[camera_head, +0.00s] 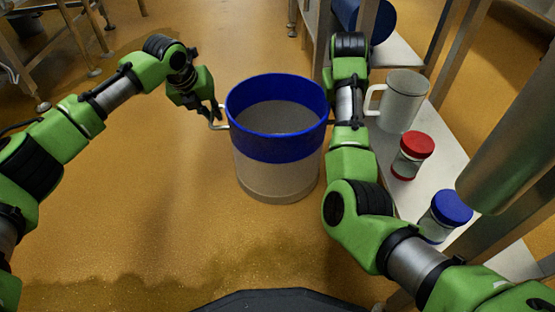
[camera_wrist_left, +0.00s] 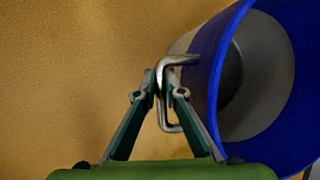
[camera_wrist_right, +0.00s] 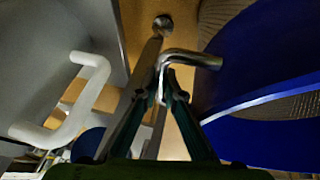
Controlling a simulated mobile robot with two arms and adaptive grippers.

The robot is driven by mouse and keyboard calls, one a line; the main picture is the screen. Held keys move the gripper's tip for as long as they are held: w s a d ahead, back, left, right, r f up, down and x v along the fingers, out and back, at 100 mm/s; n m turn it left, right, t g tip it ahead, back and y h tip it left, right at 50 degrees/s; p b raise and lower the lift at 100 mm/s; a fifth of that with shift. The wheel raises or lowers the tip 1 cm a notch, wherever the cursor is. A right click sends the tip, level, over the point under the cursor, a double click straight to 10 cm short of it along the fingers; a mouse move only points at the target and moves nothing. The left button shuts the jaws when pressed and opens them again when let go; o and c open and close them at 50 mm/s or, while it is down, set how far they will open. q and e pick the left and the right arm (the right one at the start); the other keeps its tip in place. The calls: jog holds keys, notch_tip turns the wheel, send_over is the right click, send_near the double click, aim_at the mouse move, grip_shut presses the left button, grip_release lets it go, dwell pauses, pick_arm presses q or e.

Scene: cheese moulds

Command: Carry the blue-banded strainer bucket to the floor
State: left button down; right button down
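The strainer bucket (camera_head: 277,145) is upright between my two arms, with a wide blue band above a pale lower body and a grey interior. Orange floor shows around it; I cannot tell whether its base touches the floor. My left gripper (camera_head: 216,114) is at its left side. In the left wrist view, the left fingers (camera_wrist_left: 164,82) are closed on a bent metal handle (camera_wrist_left: 166,126). In the right wrist view, the right fingers (camera_wrist_right: 167,88) are closed on the opposite metal handle (camera_wrist_right: 192,57), beside the blue wall (camera_wrist_right: 262,62). My right arm mostly hides that gripper from the head camera.
At the right, close to the bucket, a white shelf (camera_head: 388,187) holds a white jug (camera_head: 402,101), a red-lidded jar (camera_head: 412,156) and a blue-lidded jar (camera_head: 446,214). Metal posts (camera_head: 508,150) stand there. The floor (camera_head: 140,200) to the left and front is clear.

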pick_arm(q)
jog(key=shift+r, duration=0.25)
pick_arm(e)
jog(key=shift+r, duration=0.25)
